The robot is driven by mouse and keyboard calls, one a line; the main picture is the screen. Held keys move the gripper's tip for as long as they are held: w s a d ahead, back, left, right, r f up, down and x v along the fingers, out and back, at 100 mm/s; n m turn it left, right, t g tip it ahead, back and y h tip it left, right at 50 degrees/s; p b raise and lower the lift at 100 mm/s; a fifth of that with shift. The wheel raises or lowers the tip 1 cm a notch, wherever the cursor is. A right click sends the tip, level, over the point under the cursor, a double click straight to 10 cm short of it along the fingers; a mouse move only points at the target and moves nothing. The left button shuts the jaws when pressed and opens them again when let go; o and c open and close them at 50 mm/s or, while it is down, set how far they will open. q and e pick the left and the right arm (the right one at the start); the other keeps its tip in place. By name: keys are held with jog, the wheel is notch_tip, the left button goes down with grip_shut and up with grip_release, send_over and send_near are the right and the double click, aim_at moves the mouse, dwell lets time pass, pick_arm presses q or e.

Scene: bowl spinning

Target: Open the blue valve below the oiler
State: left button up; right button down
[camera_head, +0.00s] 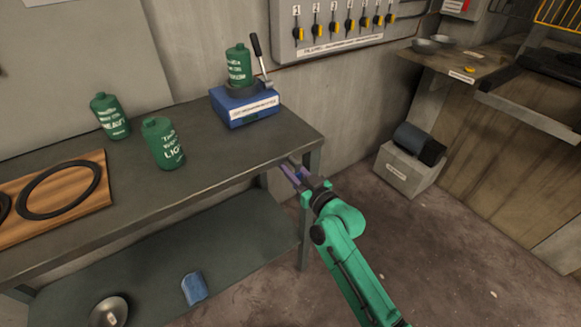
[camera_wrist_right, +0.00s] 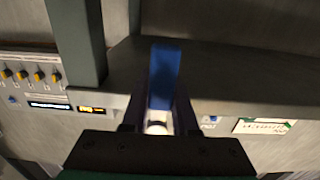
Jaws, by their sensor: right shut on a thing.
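The blue valve handle (camera_wrist_right: 164,75) stands upright between the fingers of my right gripper (camera_wrist_right: 158,118) in the wrist view, and the gripper is shut on it. A pale round piece shows at the handle's lower end. In the head view my right gripper (camera_head: 297,174) is at the table's right front corner, and the handle is hard to make out there. The likely oiler is a blue box (camera_head: 246,107) with a green bottle (camera_head: 239,65) and a lever (camera_head: 259,58), at the table's back right. My left gripper is not in view.
The dark table (camera_head: 215,150) carries two more green bottles (camera_head: 110,116) (camera_head: 163,143) and a wooden board (camera_head: 75,205). A row of yellow knobs (camera_head: 333,33) is on the wall panel. A pale block (camera_head: 407,170) stands on the floor at right. Floor right of my arm is mostly clear.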

dwell(0.9)
jog(key=shift+s+a+r+m+p, duration=0.15)
jog(key=shift+m+p, duration=0.4)
jog(key=shift+m, duration=0.05)
jog(key=shift+s+a+m, duration=0.1)
jog(key=shift+a+m, duration=0.05)
jog(key=shift+m, duration=0.65)
jog(key=c, duration=0.7)
grip_release()
jog(key=shift+s, duration=0.1)
